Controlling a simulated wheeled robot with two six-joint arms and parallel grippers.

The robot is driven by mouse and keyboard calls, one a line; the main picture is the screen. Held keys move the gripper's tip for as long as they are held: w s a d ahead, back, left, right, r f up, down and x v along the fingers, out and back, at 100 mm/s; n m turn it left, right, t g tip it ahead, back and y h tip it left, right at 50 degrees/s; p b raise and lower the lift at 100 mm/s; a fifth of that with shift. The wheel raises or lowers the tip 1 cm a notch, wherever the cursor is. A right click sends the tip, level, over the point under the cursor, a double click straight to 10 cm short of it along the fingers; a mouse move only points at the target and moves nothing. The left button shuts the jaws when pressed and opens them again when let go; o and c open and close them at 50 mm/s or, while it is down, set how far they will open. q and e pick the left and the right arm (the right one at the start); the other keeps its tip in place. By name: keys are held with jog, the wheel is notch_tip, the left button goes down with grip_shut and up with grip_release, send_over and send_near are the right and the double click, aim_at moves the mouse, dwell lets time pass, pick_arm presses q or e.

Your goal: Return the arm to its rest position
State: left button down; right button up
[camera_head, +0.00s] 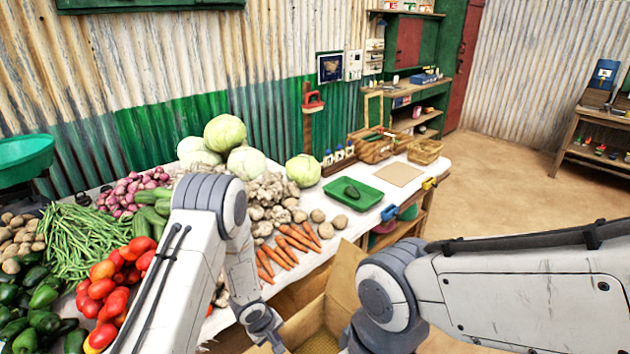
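My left arm comes in from the lower left and bends at a grey joint over the vegetables. Its forearm points down toward the table's front edge, and its dark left gripper (264,330) shows small and partly at the bottom edge, its fingers too unclear to judge. My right arm comes in from the right and bends at a large grey joint low in the picture. The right gripper is out of view below.
An open cardboard box (343,273) stands in front of the table, close to both arms. Carrots (283,252), tomatoes (103,290), cabbages (303,170) and other vegetables crowd the table's left. A brown board (399,174) and a basket (425,151) lie farther right. Open floor lies at right.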

pick_arm(q)
jog(key=s+d+r+m+y, duration=0.1)
jog(key=s+d+r+m, duration=0.15)
jog(key=r, duration=0.65)
jog(key=s+d+r+m+y, duration=0.15)
jog(key=r+m, duration=0.25)
jog(key=r, duration=0.6)
jog(key=s+d+r+m, duration=0.1)
jog(key=s+r+m, duration=0.2)
jog(key=s, duration=0.4)
jog(key=s+r+m+g, duration=0.1)
jog(key=s+r+m, duration=0.2)
jog(key=s+r, duration=0.2)
jog(key=s+d+r+m+g+h, duration=0.1)
jog(key=s+r+m, duration=0.2)
jog(key=s, duration=0.6)
jog(key=shift+s+d+r, duration=0.35)
jog(key=shift+r, duration=0.6)
